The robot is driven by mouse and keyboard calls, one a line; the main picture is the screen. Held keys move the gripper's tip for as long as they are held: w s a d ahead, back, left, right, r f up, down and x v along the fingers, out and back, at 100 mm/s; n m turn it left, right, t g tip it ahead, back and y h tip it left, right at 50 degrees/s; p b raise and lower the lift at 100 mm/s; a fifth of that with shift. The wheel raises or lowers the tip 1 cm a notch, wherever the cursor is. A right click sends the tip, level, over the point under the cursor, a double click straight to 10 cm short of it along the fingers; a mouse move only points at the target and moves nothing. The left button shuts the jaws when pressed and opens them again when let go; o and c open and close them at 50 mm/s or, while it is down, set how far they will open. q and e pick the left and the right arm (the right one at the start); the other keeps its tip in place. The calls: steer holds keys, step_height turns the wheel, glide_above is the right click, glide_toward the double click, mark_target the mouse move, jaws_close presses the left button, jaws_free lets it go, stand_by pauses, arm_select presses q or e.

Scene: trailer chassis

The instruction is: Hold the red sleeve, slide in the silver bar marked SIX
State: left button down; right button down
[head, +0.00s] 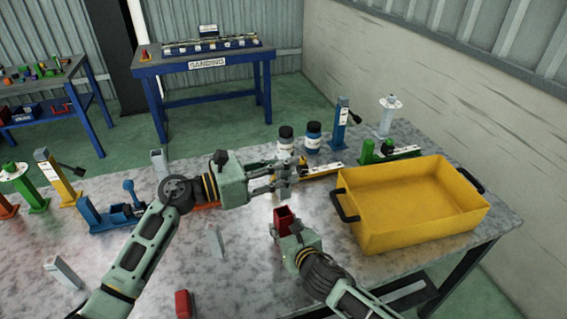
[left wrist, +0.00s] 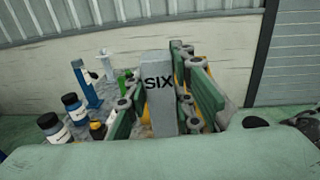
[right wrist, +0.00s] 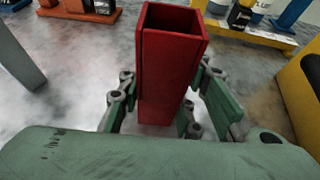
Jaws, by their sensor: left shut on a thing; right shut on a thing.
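My right gripper (right wrist: 165,120) is shut on the red sleeve (right wrist: 170,70), a square tube held with its open end up. The sleeve (head: 284,218) also shows in the head view, low over the table. My left gripper (head: 284,178) is shut on the silver bar (left wrist: 157,95), whose SIX marking faces the left wrist camera. In the head view the left gripper is above and beyond the sleeve's open end, and its fingers mostly hide the bar. The bar and the sleeve look apart.
A yellow bin (head: 400,240) stands right of my right gripper. Two lidded jars (head: 313,138) and a blue stand (head: 340,125) are behind my left gripper. Grey bars (head: 62,272) and a red piece (head: 183,303) are on the table (head: 130,260) at left and front.

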arm_select(q)
steer(key=shift+f, duration=2.3)
step_height(320, 180, down, 8)
steer(key=shift+r, duration=0.2)
stand_by(2.4)
steer(key=c, duration=1.4)
jaws_free()
steer(key=shift+s+f, duration=0.1)
steer(key=shift+c, duration=0.2)
step_height(320, 180, up, 10)
steer(key=shift+r, duration=0.1)
arm_select(e)
steer(key=c, duration=1.1)
jaws_free()
